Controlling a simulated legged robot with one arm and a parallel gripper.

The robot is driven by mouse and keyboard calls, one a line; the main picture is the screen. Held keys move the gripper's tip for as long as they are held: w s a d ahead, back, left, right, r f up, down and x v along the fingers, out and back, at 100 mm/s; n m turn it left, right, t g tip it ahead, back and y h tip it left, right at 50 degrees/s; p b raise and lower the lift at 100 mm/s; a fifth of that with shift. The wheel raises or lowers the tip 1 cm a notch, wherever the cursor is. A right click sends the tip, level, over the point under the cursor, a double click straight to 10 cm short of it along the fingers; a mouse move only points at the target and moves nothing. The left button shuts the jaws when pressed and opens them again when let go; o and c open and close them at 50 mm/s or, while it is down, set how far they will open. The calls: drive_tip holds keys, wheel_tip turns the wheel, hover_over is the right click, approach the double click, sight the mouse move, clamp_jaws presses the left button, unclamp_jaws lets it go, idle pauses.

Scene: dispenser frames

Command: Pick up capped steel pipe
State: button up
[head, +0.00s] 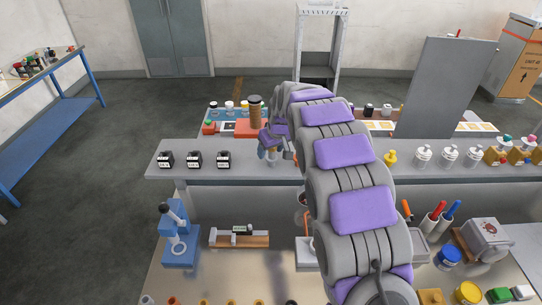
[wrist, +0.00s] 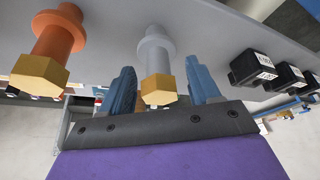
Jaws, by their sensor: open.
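The capped steel pipe (wrist: 157,60) is a grey flanged pipe with a gold hexagonal cap, in the middle of the wrist view. My gripper (wrist: 161,82) is open, with one blue finger on each side of the pipe. A gap shows between the pipe and each finger, so it is not clamped. In the head view my gripper (head: 271,150) is low over the grey shelf (head: 265,173), and my arm hides much of that spot. A copper-orange pipe (wrist: 59,38) with a similar gold cap stands to the left in the wrist view, outside the fingers.
Several black labelled boxes stand left on the shelf, the nearest box (head: 223,159) close to my gripper. A yellow fitting (head: 390,157) and white bottles (head: 423,155) stand to the right. Behind is a red base with a brown cylinder (head: 255,112).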

drive_tip(key=shift+d, duration=0.1)
drive_tip(key=shift+c, duration=0.9)
drive_tip(key=shift+a, duration=0.25)
drive_tip(key=c, duration=0.8)
drive_tip(key=shift+c, duration=0.2)
drive_tip(key=shift+d, duration=0.1)
